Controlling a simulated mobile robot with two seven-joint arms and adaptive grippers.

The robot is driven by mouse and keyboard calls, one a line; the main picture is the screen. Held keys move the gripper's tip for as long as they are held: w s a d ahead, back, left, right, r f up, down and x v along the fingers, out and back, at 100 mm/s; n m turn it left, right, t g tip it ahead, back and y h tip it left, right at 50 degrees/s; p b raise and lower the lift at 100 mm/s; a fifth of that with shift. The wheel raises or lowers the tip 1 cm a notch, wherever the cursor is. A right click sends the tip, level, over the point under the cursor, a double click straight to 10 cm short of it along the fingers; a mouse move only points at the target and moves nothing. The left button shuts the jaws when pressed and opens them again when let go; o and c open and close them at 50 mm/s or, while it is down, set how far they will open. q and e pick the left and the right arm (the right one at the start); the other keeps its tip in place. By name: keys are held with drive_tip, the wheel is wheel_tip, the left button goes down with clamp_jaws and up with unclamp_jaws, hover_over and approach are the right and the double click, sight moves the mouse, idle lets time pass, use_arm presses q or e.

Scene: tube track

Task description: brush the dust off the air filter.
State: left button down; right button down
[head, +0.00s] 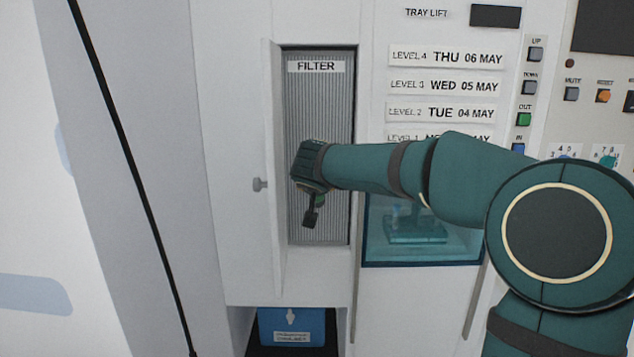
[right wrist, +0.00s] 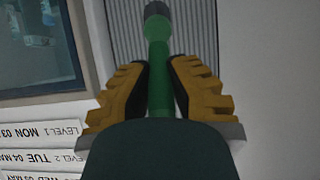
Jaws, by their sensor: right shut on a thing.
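The air filter (head: 318,110) is a tall grey ribbed panel labelled FILTER, set in an open recess in the white cabinet. It also shows in the right wrist view (right wrist: 195,28). My right gripper (head: 312,198) is in front of the filter's lower half. In the right wrist view its yellow-and-black fingers (right wrist: 160,82) are shut on the green handle of a brush (right wrist: 158,65). The brush's dark head points at the filter; I cannot tell whether it touches. I cannot make out dust on the ribs. My left gripper is not in view.
The filter door (head: 274,170), with a small knob, stands open at the recess's left edge. A glass-fronted tray window (head: 420,250) and level labels (head: 445,85) are to the right, behind my arm. A button column (head: 524,119) is further right. A blue box (head: 291,327) sits below.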

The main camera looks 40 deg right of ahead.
drive_tip(key=s+a, duration=0.5)
drive_tip(key=s, duration=0.1)
idle(0.4)
idle(0.4)
